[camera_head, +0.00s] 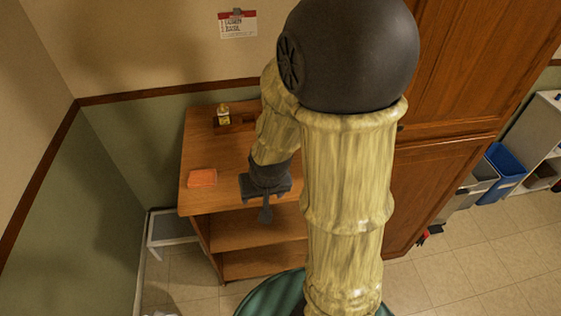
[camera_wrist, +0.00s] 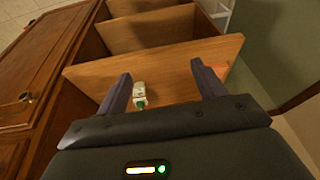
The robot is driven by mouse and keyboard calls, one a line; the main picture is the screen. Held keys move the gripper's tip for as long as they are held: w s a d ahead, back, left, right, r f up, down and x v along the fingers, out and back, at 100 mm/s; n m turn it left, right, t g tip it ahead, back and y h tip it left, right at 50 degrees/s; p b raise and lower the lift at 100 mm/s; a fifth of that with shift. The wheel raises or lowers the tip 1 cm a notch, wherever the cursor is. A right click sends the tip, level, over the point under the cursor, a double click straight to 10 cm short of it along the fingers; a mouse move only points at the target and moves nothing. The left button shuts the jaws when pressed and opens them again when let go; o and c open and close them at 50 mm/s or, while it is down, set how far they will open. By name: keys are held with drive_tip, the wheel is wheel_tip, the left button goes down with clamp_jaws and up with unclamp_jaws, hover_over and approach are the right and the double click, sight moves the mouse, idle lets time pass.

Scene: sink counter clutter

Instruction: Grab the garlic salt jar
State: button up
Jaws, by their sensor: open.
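A small white container with a green end (camera_wrist: 140,95) is on the wooden counter (camera_wrist: 165,70) in the wrist view. It shows between my fingers, close beside the left one, and its lower end nears my gripper's body. Its label is too small to read, so I cannot tell for sure that it is the garlic salt jar. I do not make it out in the head view, where my arm covers part of the counter. My gripper (camera_wrist: 161,69) is open and empty, pointing down above the counter's front part; it also shows in the head view (camera_head: 265,211).
A small yellowish jar (camera_head: 223,114) stands at the counter's back, beside a dark brown object (camera_head: 243,118). An orange block (camera_head: 202,177) lies at the front left; it also shows beyond my right finger (camera_wrist: 220,69). A tall wooden cabinet (camera_head: 440,185) stands to the right.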

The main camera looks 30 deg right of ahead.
drive_tip(key=w+d+f+m+t+y+b, duration=0.15)
drive_tip(key=w+f+m+t, duration=0.3)
drive_tip(key=f+m, duration=0.45)
drive_tip(key=w+d+f+m+t+y+b, duration=0.1)
drive_tip(key=w+f+m+t+y+b, duration=0.25)
drive_tip(key=f+m, duration=0.55)
drive_tip(key=d+r+m+t+h, duration=0.2)
drive_tip(key=d+m+t+h, duration=0.3)
drive_tip(key=m, duration=1.4)
drive_tip(key=d+h+b, duration=0.1)
drive_tip(key=d+h, duration=0.3)
drive_tip(key=h, duration=0.1)
drive_tip(key=shift+r+t, duration=0.25)
drive_tip(key=shift+t, duration=0.05)
drive_tip(key=b+x, duration=0.2)
drive_tip(key=b, duration=0.1)
drive_tip(key=shift+w+d+f, duration=0.15)
drive_tip(key=shift+w+f, duration=0.15)
drive_tip(key=b+x, duration=0.2)
drive_tip(key=b, duration=0.4)
